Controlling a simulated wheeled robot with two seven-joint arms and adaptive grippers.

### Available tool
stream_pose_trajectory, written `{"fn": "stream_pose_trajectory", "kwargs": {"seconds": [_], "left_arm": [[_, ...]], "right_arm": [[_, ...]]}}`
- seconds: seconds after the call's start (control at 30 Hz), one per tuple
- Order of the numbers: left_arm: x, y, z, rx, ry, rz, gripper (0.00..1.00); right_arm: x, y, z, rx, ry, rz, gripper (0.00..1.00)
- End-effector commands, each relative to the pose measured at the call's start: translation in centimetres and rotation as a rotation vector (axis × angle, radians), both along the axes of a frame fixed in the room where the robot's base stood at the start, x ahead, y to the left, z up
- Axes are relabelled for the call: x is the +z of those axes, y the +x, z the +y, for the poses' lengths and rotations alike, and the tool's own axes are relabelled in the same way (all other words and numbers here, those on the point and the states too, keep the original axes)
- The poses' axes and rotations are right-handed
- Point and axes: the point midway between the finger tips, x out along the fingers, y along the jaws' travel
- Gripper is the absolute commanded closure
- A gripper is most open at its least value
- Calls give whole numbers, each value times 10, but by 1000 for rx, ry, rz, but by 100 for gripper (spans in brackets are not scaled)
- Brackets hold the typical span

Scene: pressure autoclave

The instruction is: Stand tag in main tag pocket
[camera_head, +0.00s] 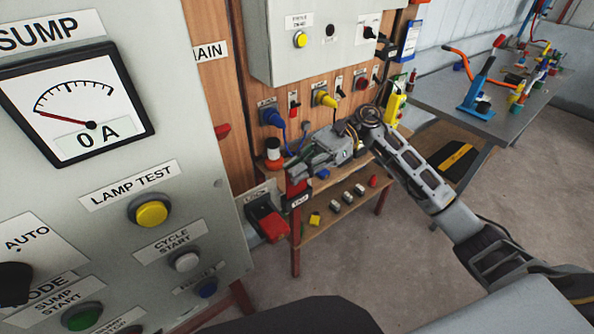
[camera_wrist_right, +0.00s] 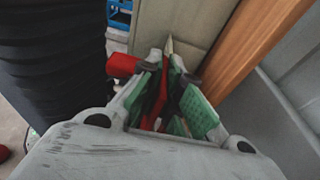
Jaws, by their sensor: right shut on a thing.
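My right gripper (camera_head: 298,172) reaches in from the right, above a small wooden bench, with its fingers pointing left. In the right wrist view the gripper (camera_wrist_right: 177,100) is shut on a thin red piece, the tag (camera_wrist_right: 154,104), between its green pads. A pale pointed tip shows just past the fingers. I cannot make out the main tag pocket; a partly cut-off label reading "AIN" (camera_head: 209,52) is on the wooden panel. My left gripper is not in view.
A large grey panel with a gauge (camera_head: 80,108) and buttons fills the left. Blue (camera_head: 272,117) and yellow (camera_head: 325,99) plugs stick out behind the gripper.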

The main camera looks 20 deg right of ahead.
Motion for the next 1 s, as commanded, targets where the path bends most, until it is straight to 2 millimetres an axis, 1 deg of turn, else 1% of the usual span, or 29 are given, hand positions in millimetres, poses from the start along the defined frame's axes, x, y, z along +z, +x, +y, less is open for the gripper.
{"fn": "stream_pose_trajectory", "kwargs": {"seconds": [0.1,0.17,0.77,0.8,0.9,0.93,1.0], "left_arm": [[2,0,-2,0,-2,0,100],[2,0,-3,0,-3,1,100],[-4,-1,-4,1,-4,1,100],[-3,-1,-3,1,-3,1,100],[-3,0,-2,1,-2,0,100],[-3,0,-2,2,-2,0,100],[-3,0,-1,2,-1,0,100]], "right_arm": [[-7,0,0,0,0,1,100],[-8,0,0,0,0,-1,100],[-11,0,0,0,-1,-1,100],[-11,0,0,0,-1,0,88],[-11,0,0,0,-1,0,75],[-11,0,0,0,-1,0,72],[-11,0,0,0,-1,0,72]]}}
